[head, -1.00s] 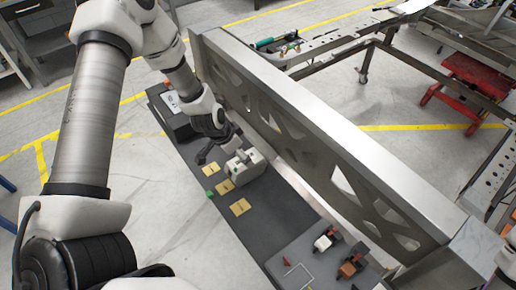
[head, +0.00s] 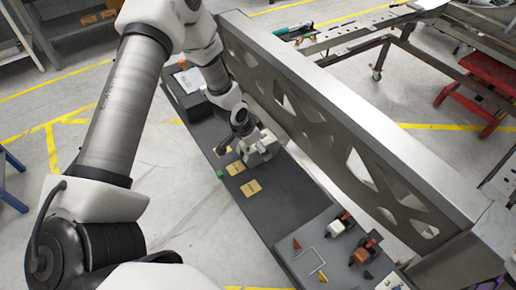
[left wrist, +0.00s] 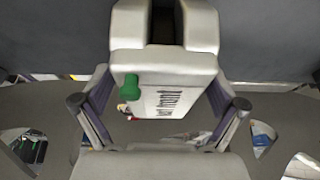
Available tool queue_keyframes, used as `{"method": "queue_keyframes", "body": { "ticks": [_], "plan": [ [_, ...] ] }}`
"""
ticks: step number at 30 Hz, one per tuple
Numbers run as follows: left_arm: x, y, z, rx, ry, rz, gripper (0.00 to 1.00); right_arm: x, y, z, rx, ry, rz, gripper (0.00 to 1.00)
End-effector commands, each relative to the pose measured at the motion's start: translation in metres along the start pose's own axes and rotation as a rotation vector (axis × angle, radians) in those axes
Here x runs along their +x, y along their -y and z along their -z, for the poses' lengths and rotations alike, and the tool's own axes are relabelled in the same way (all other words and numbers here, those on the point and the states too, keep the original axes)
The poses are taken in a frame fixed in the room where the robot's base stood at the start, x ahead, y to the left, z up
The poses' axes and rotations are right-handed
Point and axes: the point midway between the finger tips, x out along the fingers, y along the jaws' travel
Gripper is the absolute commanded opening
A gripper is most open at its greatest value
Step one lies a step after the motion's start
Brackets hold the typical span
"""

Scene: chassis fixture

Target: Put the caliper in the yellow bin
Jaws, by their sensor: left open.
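The caliper (head: 262,152), a pale grey block with a slot, sits on the dark bench beside the large metal truss. In the left wrist view the caliper (left wrist: 163,68) fills the middle, with dark lettering and a green nub on its face. My left gripper (head: 244,138) is right at the caliper in the head view and partly covers it. In the wrist view its two fingers stand open, one on each side of the caliper; whether they touch it I cannot tell. No yellow bin is recognisable. My right gripper is not in view.
Flat yellow squares (head: 251,188) and a small green piece (head: 219,174) lie on the dark bench (head: 277,212). A grey board (head: 310,262) with small parts is at the near end. The tall metal truss (head: 345,125) runs close along the bench's right side.

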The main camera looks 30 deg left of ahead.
Motion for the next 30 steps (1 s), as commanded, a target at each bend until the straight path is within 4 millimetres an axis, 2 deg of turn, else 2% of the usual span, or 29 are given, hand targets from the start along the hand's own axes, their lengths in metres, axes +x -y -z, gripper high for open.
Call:
{"method": "queue_keyframes", "body": {
  "ticks": [13,14,18,20,21,22,30],
  "plan": [
    [0.0032,0.0000,-0.0013,0.000,0.000,0.000,0.96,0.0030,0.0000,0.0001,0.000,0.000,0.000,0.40],
    [0.0032,0.0000,-0.0013,0.000,0.000,0.000,0.89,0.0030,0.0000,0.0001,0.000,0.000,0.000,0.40],
    [0.0033,0.0000,-0.0013,0.000,0.000,0.000,0.39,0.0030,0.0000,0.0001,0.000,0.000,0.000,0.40],
    [0.0033,0.0000,-0.0013,0.000,0.000,0.000,0.18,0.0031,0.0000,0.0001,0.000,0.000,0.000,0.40],
    [0.0034,0.0000,-0.0014,0.000,0.000,0.000,0.04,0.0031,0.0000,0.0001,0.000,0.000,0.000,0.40],
    [0.0034,0.0000,-0.0014,0.000,0.000,0.000,0.00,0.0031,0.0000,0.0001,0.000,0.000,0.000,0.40],
    [0.0012,0.0005,0.0004,0.001,-0.003,0.001,0.00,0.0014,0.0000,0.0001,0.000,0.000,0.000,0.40]
  ]
}}
